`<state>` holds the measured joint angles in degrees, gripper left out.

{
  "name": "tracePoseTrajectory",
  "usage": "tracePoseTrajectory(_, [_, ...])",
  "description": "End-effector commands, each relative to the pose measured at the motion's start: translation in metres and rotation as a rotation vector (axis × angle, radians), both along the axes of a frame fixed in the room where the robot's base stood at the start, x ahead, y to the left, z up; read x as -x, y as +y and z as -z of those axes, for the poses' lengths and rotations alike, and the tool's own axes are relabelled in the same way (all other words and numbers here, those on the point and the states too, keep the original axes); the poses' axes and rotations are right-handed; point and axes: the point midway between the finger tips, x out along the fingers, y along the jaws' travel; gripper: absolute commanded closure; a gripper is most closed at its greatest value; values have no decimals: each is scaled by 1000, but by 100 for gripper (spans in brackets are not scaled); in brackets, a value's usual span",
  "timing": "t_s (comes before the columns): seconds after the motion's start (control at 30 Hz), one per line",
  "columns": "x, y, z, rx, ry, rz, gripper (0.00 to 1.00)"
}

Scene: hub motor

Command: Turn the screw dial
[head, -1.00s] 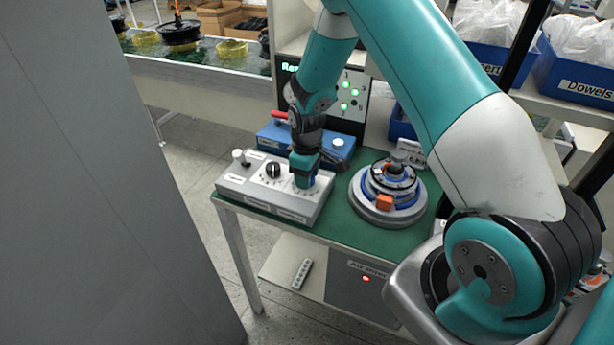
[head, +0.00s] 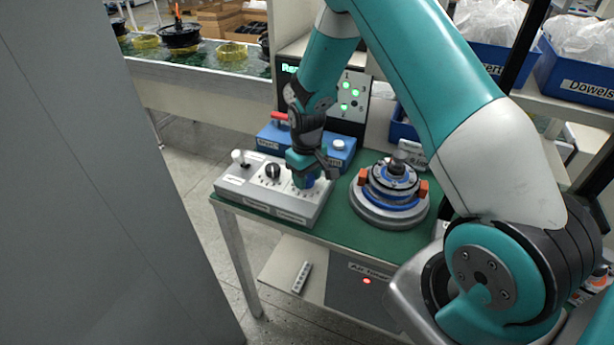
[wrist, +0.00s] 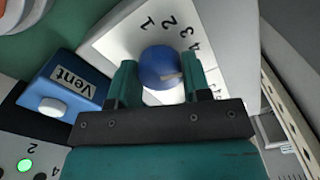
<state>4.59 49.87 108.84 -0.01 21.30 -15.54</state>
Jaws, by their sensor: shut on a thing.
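The screw dial (wrist: 160,68) is a round blue knob with a pale pointer mark, on the sloped grey-white control box (head: 285,203). Numbers 1 to 4 are printed around it in the wrist view, and the pointer lies on the side of the 4. My gripper (wrist: 162,80) is shut on the dial, with one teal finger on each side of it. In the head view my gripper (head: 308,180) points down at the right end of the control box and mostly hides the dial.
A black knob (head: 273,171) and a small lever (head: 239,157) sit left on the same box. A blue Vent box (wrist: 62,85) stands close behind. The round hub fixture (head: 390,195) stands right on the green bench. A panel (head: 352,97) shows green lights.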

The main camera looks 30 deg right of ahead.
Motion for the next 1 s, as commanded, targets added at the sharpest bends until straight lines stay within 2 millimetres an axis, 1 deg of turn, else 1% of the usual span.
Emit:
tracePoseTrajectory(0.13, [0, 0, -1, 1, -1, 0, 80])
tracePoseTrajectory(0.17, [0, 0, -1, 1, -1, 0, 54])
tracePoseTrajectory(0.2, [0, 0, -1, 1, -1, 0, 45])
tracePoseTrajectory(0.27, [0, 0, -1, 1, -1, -1, 31])
tracePoseTrajectory(0.53, [0, 0, -1, 0, -1, -1, 31])
tracePoseTrajectory(0.67, [-1, 0, -9, 1, -2, -2, 31])
tracePoseTrajectory(0.77, [-1, 0, -24, 0, -5, -2, 31])
tracePoseTrajectory(0.87, [-2, 0, -47, 0, -8, -1, 31])
tracePoseTrajectory(1.0, [-2, 0, -84, 1, -9, -1, 31])
